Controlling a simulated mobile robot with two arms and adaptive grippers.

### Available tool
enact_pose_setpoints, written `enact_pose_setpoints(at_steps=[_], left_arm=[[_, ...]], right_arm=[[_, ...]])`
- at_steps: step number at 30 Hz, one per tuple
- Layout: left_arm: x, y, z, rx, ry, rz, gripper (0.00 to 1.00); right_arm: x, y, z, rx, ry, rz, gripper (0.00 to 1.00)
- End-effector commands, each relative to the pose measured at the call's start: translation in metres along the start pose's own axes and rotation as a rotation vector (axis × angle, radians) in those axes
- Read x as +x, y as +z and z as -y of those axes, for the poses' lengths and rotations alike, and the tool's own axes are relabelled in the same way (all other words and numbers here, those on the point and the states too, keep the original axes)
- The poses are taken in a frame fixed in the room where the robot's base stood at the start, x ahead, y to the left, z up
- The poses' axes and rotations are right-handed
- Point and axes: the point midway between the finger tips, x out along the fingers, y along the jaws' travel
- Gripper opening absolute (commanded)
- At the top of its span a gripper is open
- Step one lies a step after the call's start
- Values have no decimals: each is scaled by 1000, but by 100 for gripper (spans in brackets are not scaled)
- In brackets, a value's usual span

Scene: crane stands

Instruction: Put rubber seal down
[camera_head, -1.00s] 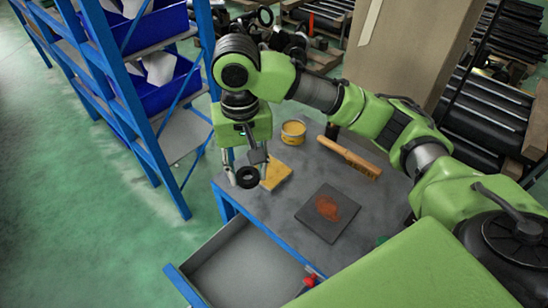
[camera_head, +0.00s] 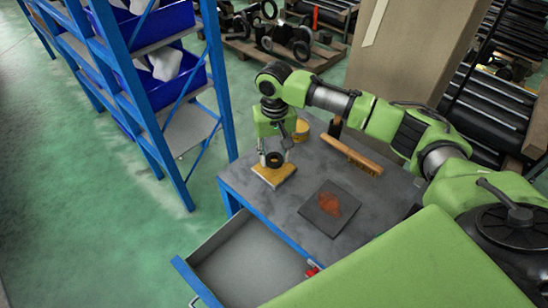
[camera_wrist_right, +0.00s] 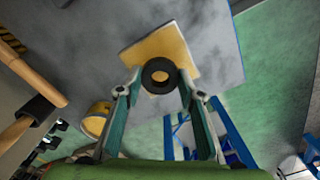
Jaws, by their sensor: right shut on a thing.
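The rubber seal (camera_head: 267,160) is a thick black ring. My right gripper (camera_head: 275,158) is shut on it above the yellow pad (camera_head: 272,176) on the grey table. In the right wrist view the seal (camera_wrist_right: 148,76) sits between the fingertips (camera_wrist_right: 159,82), in front of the yellow pad (camera_wrist_right: 180,45), which shows through its hole. I cannot tell exactly how small the gap between seal and pad is, or whether they touch. My left gripper is not in view.
The grey table (camera_head: 245,182) also holds a yellow tin (camera_head: 301,130), a wooden-handled brush (camera_head: 352,156) and a dark plate (camera_head: 330,212) with a reddish stain. An open drawer (camera_head: 245,262) juts out in front. A blue shelf rack (camera_head: 160,150) stands at left.

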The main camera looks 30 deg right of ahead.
Motion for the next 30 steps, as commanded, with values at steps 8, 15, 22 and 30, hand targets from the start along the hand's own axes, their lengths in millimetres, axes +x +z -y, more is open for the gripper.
enact_pose_setpoints(at_steps=[8,15,22,30], left_arm=[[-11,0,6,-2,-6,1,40],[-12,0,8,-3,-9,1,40],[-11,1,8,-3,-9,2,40],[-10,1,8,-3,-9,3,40]], right_arm=[[20,1,1,-2,0,0,20],[22,2,1,-2,0,1,20],[23,1,1,-2,0,1,51],[20,1,1,-2,-1,-1,51]])
